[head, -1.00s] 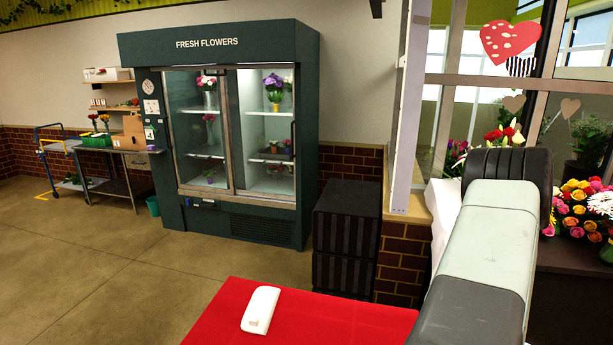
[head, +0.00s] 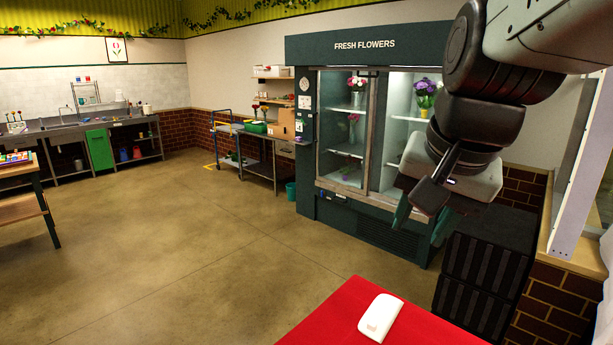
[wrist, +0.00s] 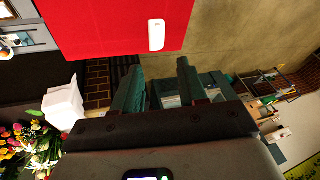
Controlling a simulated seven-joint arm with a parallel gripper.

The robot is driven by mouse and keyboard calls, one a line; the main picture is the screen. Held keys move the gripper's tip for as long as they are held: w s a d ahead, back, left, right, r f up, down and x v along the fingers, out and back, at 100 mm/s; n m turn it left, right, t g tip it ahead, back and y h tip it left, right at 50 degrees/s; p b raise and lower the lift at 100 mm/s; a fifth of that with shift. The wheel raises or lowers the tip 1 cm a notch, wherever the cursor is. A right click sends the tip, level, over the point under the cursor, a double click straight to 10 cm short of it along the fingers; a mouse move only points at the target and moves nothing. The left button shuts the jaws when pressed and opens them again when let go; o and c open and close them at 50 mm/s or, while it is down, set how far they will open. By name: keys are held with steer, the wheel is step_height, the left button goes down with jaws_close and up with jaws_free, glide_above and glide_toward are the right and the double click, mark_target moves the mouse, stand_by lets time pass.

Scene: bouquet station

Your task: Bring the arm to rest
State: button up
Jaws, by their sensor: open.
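My gripper (head: 421,222) hangs at the right of the head view, in front of the lower part of the flower fridge. Its two green fingers are apart with nothing between them. In the wrist view the fingers (wrist: 164,82) also stand apart and empty. My arm comes in from the upper right of the head view and bends down to the gripper.
A red surface (head: 345,318) with a white object (head: 380,317) lies at the bottom of the head view, apart from the gripper. The flower fridge (head: 372,45) and dark crates (head: 482,265) stand behind. The floor (head: 170,250) at left is clear.

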steer(key=s+a+f+n, duration=0.1)
steer(key=s+a+n, duration=0.1)
steer(key=s, duration=0.3)
steer(key=s+a+f+n+t, duration=0.1)
steer(key=s+a+n, duration=0.2)
steer(key=s+n, duration=0.1)
steer(key=shift+s+n, duration=0.3)
steer(key=shift+s, duration=0.05)
steer(key=shift+o, duration=0.2)
steer(key=shift+r, duration=0.1)
